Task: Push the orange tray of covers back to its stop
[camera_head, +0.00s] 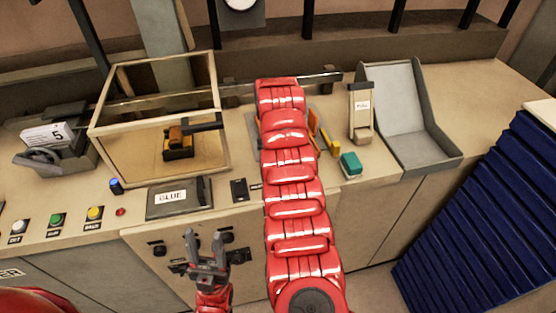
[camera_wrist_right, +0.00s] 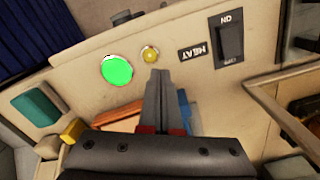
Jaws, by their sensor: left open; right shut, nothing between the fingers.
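The orange tray (camera_head: 314,128) shows only as a narrow orange strip right of my right arm in the head view; that arm hides the rest, and no covers can be made out. In the right wrist view an orange strip (camera_wrist_right: 107,114) lies left of my right gripper (camera_wrist_right: 158,75), partly behind the gripper body. The right gripper is shut and empty, its fingers pointing toward a pale panel. Whether it touches the tray cannot be told. My left gripper (camera_head: 207,250) is open and empty, low in front of the cabinet.
A yellow block (camera_head: 335,148) and teal block (camera_head: 350,164) stand right of my arm. A green lit button (camera_wrist_right: 117,70), a small yellow button (camera_wrist_right: 150,54) and a HEAT switch (camera_wrist_right: 229,44) sit on the panel. A glass-sided box (camera_head: 205,160) is left, a grey chute (camera_head: 405,125) right.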

